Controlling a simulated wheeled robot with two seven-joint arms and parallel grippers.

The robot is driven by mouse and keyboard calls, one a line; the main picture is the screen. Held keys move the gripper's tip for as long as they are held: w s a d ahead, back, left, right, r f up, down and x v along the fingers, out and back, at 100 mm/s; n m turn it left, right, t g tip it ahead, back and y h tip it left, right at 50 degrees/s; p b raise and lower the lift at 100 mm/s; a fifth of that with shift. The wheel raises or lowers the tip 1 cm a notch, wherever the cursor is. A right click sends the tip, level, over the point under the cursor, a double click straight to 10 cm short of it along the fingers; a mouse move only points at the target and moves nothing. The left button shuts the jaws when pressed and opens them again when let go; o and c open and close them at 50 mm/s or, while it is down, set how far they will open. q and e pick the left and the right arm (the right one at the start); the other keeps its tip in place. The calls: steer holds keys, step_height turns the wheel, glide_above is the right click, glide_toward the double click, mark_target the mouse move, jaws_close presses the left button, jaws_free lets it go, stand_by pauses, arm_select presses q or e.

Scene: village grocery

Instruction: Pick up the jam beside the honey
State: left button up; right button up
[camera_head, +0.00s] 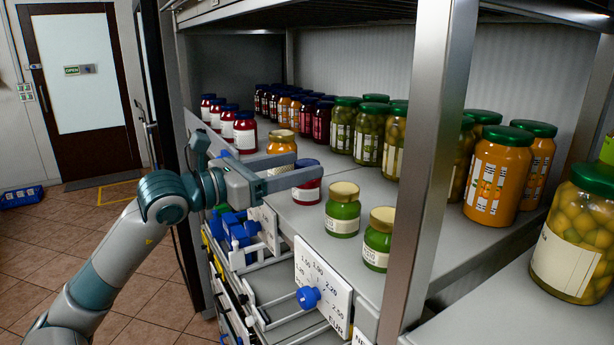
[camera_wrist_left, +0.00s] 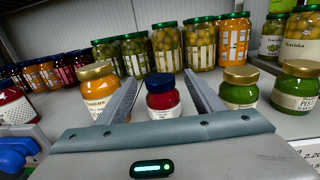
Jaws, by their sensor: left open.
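A dark red jam jar (camera_head: 307,190) with a blue lid and white label stands upright near the shelf's front edge. It also shows in the left wrist view (camera_wrist_left: 163,101). An amber jar with a gold lid, which looks like the honey (camera_head: 282,143), stands just behind it in the head view. In the left wrist view the honey (camera_wrist_left: 101,92) is left of the jam, outside the left finger. My left gripper (camera_head: 309,165) is open, its fingers pointing over the shelf, one on each side of the red jar. I see no clear contact. My right gripper is not visible.
Two green jars with gold lids (camera_head: 342,212) stand close by on the right. More blue-lidded red jars (camera_head: 245,134) stand farther left. Green-lidded jars (camera_head: 368,135) fill the back. A metal shelf post (camera_head: 428,150) rises to the right. Price labels (camera_head: 322,285) line the front edge.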

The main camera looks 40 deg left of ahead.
arm_select(q)
steer(key=shift+w+d+r+p, duration=0.1)
steer(key=shift+w+r+p, duration=0.1)
steer(key=shift+w, duration=0.25)
steer(key=shift+w+d+r+p, duration=0.1)
steer(key=shift+w+p, duration=0.1)
steer(key=shift+w, duration=0.25)
steer(key=shift+w+d+f, duration=0.1)
steer(key=shift+w+f, duration=0.15)
steer(key=shift+w, duration=0.25)
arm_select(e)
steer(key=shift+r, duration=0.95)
arm_select(q)
steer(key=c, duration=1.4)
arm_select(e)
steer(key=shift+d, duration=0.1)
arm_select(q)
steer(key=shift+r, duration=0.2)
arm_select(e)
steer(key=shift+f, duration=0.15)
